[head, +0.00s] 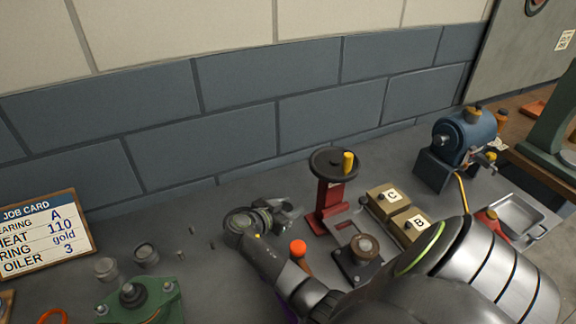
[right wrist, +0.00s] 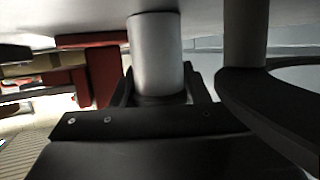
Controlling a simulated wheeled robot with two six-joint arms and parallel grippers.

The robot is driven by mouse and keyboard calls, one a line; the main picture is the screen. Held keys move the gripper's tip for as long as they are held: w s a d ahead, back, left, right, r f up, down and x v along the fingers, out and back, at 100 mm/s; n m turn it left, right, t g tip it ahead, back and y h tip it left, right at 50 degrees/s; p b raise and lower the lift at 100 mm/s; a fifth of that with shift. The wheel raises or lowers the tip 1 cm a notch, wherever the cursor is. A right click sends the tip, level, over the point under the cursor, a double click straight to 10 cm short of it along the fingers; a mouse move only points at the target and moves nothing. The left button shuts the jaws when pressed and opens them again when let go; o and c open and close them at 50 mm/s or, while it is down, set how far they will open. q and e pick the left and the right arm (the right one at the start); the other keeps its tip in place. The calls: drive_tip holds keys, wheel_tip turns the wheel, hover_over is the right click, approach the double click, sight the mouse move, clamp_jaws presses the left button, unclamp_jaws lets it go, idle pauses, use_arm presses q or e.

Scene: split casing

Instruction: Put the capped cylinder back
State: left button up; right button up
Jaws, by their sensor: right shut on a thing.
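My right gripper (head: 284,208) is over the middle of the bench, left of the red press stand. In the right wrist view, the gripper (right wrist: 157,98) is shut on a smooth grey cylinder (right wrist: 155,50), which stands out from between its fingers. I cannot tell whether this cylinder has a cap, as its far end is out of that view. In the head view, the wrist and fingers mostly hide what is held. My left gripper is not in view.
A red stand with a black handwheel (head: 333,164) is close right of the gripper. An orange-topped knob (head: 298,247) is close below. Boxes C (head: 385,199) and B (head: 411,227), a blue motor (head: 466,138) and a metal tray (head: 519,214) are right. A green casing (head: 146,303) and a job card (head: 42,236) are left.

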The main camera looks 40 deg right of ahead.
drive_tip(key=shift+w+d, duration=0.1)
drive_tip(key=shift+d, duration=0.15)
drive_tip(key=o, duration=0.9)
drive_tip(key=shift+a, duration=0.2)
drive_tip(key=shift+c, duration=0.2)
drive_tip(key=shift+o, duration=1.1)
drive_tip(key=shift+a+r, duration=0.1)
drive_tip(key=shift+a, duration=0.05)
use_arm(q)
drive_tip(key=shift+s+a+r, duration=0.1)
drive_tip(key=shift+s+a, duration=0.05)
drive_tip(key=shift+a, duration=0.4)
use_arm(e)
drive_tip(key=b+v, duration=0.3)
drive_tip(key=v, duration=0.7)
drive_tip(key=shift+a+b, duration=0.15)
drive_tip(key=shift+b, duration=0.25)
drive_tip(key=shift+s+a+r, duration=0.25)
drive_tip(key=shift+a+r, duration=0.1)
drive_tip(key=shift+a, duration=0.35)
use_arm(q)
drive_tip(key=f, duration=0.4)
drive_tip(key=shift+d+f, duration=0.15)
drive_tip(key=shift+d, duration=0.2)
